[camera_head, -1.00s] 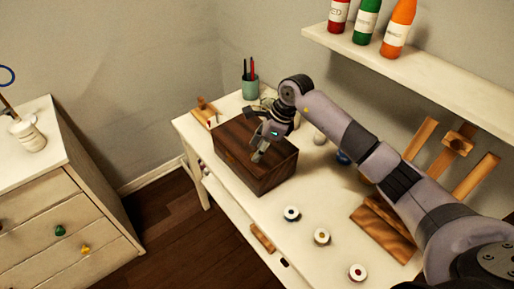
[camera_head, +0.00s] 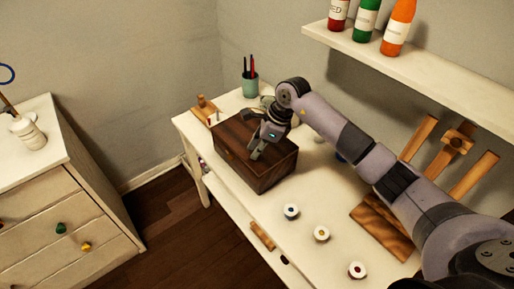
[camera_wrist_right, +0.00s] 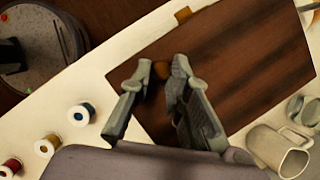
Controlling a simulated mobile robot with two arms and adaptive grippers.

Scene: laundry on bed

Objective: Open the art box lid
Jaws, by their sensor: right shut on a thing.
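The art box (camera_head: 276,177) is a dark brown wooden box on the white desk. Its lid (camera_head: 232,135) lies over the box; I cannot tell whether there is a gap under it. My right gripper (camera_head: 256,153) reaches down onto the lid from the right. A small orange-brown piece (camera_wrist_right: 183,14) shows at the lid's edge. My left gripper is in neither view.
A shelf (camera_head: 430,75) with bottles hangs above. A metal mug (camera_wrist_right: 280,148) is beside the lid.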

